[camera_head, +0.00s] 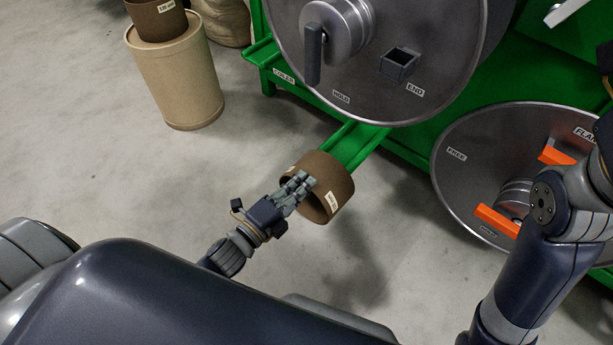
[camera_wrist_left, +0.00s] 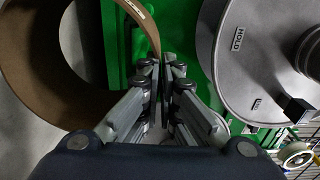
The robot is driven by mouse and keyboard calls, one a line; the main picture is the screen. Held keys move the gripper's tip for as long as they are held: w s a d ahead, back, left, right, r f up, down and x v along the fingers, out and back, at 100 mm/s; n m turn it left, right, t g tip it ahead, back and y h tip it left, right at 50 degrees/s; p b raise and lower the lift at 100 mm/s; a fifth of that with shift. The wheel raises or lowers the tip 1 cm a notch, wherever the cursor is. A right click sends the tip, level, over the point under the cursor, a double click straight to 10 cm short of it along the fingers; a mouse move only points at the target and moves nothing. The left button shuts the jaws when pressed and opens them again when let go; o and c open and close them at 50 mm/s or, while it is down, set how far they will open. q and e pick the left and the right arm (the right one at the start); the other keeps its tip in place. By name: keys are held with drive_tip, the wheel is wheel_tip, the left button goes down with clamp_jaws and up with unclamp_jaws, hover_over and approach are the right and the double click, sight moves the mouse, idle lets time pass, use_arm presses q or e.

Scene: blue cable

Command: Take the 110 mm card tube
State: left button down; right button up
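A short, wide brown card tube (camera_head: 338,178) with small white labels is at the end of a green rail in the head view; the labels are too small to read surely. My left gripper (camera_head: 301,187) reaches it from the lower left, at the near rim. In the left wrist view the tube (camera_wrist_left: 22,60) fills the left side, and its wall runs down to the fingertips of my left gripper (camera_wrist_left: 160,62). The fingers are close together with the wall's edge pinched between them. My right arm shows at the right edge of the head view, its gripper out of frame.
A large grey coiler disc (camera_head: 440,50) with a crank stands on the green frame (camera_head: 358,146). A second grey disc (camera_head: 462,185) with orange bars (camera_head: 496,221) is at right. Grey floor is open at left.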

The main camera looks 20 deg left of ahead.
use_arm(q)
drive_tip(key=shift+p+v, duration=0.5)
drive_tip(key=shift+v, duration=1.8)
